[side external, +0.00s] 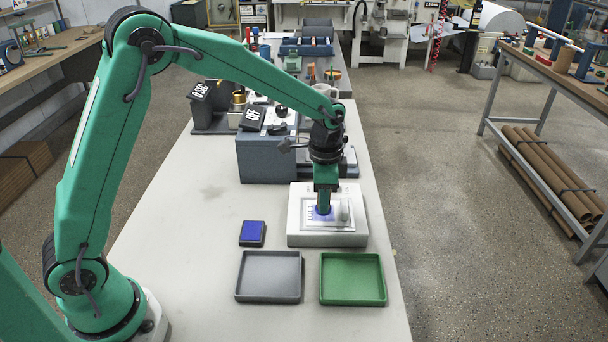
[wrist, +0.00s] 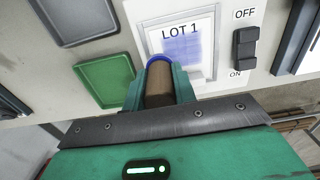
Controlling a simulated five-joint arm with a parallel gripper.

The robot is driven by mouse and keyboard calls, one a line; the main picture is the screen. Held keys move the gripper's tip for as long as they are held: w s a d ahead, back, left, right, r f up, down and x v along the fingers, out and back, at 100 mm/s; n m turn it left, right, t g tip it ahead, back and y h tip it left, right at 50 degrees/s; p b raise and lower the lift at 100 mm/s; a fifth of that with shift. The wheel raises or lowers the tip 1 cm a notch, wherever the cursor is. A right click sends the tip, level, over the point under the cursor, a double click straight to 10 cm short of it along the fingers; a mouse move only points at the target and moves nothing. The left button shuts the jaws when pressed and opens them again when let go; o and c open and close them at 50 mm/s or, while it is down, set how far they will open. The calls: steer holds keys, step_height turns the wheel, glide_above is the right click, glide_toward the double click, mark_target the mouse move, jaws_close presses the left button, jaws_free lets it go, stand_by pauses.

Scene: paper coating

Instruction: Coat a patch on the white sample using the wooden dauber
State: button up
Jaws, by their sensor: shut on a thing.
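My gripper (side external: 324,203) is lowered over the white sample (wrist: 207,32), which sits in a pale framed station (side external: 303,238). My gripper is shut on the wooden dauber (wrist: 158,84), whose brown wooden body shows between the green fingers in the wrist view. The dauber's blue end (wrist: 154,60) is over the lower left part of the sample. A blue-violet patch (wrist: 183,47) shows on the sample below the "LOT 1" print. I cannot tell whether the dauber touches the surface. A blue ink pad (side external: 252,233) lies left of the station.
A grey tray (side external: 269,277) and a green tray (side external: 353,279) lie in front of the station. A black switch (wrist: 244,48) marked OFF and ON is beside the sample. A blue-grey machine (side external: 265,160) with an "OFF" sign stands behind. The table's left part is clear.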

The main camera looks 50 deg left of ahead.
steer(key=shift+r, duration=2.05)
steer(key=shift+s+a, duration=0.1)
